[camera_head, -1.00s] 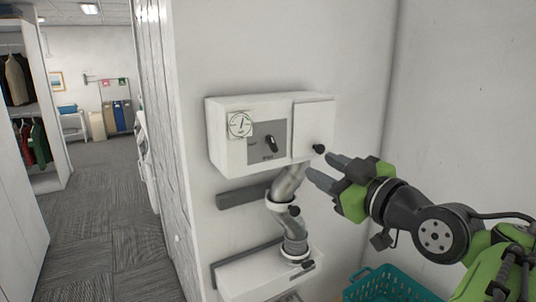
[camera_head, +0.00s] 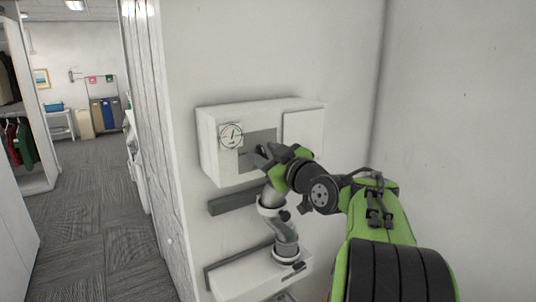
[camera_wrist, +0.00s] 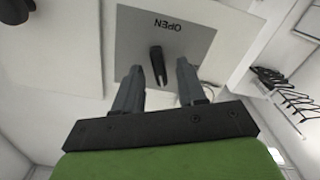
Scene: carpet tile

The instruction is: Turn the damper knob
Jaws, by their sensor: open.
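The damper knob (camera_wrist: 158,66) is a dark lever on a grey plate (camera_wrist: 190,42) marked OPEN, which appears upside down in the wrist view. My gripper (camera_wrist: 161,78) is open, with one finger on each side of the knob's lower end. Whether the fingers touch the knob cannot be told. In the head view my gripper (camera_head: 268,152) is in front of the white wall box (camera_head: 208,135) and hides the knob. The grey plate (camera_head: 262,136) shows only in part there.
A round dial gauge (camera_head: 230,135) is on the box, left of the plate. A closed white door panel (camera_head: 303,128) is on its right. A metal duct (camera_head: 283,240) runs below the box to a lower white unit (camera_head: 245,278). Carpeted floor (camera_head: 85,200) is open at left.

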